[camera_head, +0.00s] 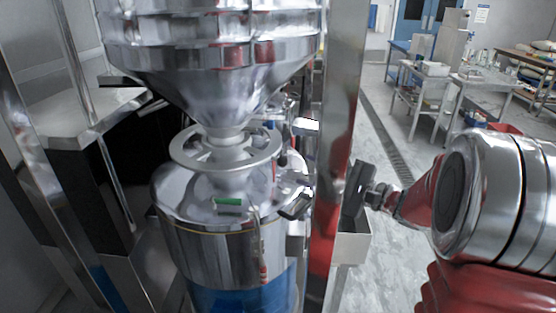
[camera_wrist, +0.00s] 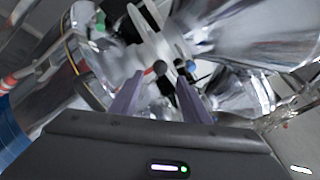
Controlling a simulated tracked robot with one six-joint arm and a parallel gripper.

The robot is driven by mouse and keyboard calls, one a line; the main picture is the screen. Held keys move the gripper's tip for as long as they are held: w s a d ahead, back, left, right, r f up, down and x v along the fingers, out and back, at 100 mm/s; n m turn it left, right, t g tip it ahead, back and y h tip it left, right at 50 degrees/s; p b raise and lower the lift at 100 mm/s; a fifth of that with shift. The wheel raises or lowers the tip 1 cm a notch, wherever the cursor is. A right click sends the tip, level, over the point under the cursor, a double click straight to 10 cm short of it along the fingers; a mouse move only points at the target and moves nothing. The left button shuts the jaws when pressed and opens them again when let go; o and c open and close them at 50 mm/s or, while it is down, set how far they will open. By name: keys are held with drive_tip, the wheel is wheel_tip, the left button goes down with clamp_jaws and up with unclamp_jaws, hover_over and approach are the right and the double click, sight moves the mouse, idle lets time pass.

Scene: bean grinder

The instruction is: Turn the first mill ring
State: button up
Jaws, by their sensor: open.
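The first mill ring (camera_head: 226,148) is a pale metal spoked ring around the neck beneath the steel hopper (camera_head: 215,65), above the lid of the steel mill drum (camera_head: 215,245). In the wrist view the ring (camera_wrist: 143,24) appears steeply tilted, ahead of my fingers. My gripper (camera_wrist: 160,74) is open, its two purple-grey fingers apart, with a dark round knob showing between their tips. I cannot tell whether either finger touches the ring. In the head view the fingers are hidden behind the upright post; only the dark gripper body shows right of it.
A shiny steel post (camera_head: 339,130) stands between my arm and the mill in the head view. A green-marked part (camera_head: 229,203) sits on the drum lid. A steel-topped stand is at left. Steel tables (camera_head: 440,85) stand farther back right; open floor lies between.

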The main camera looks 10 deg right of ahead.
sight(276, 160)
drive_tip(key=x, duration=1.1)
drive_tip(key=shift+a, duration=0.15)
drive_tip(key=shift+f, duration=0.1)
clamp_jaws()
drive_tip(key=shift+d, duration=0.25)
drive_tip(key=shift+w+a, duration=0.1)
drive_tip(key=shift+a, duration=0.2)
